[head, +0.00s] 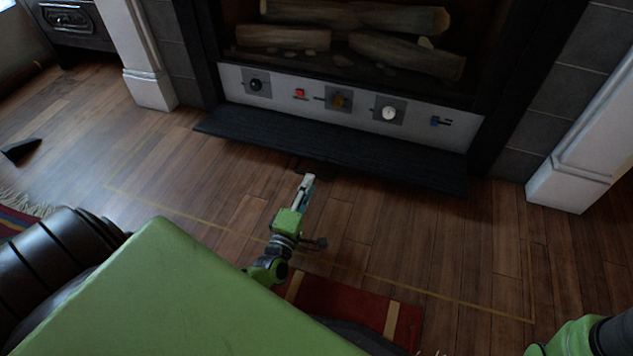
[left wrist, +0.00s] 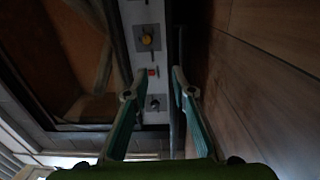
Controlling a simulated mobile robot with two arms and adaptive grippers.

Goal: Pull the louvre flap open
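The louvre flap (head: 335,150) is a long dark slatted panel below the fireplace's white control strip. It looks lowered, jutting out towards me close to the floor. In the left wrist view the flap (left wrist: 178,50) is a thin dark band between the white strip and the floor. My left gripper (head: 306,181) is just in front of the flap's near edge, around its middle. In the left wrist view its two fingers (left wrist: 157,84) are spread with nothing held between them. I cannot tell whether a fingertip touches the flap. My right gripper is out of view.
The control strip (head: 360,111) carries knobs and a red button, with logs (head: 355,20) above. White pillars (head: 150,88) stand either side. A red rug (head: 345,308) lies below my left gripper. Yellow lines mark the wooden floor, which is mostly clear.

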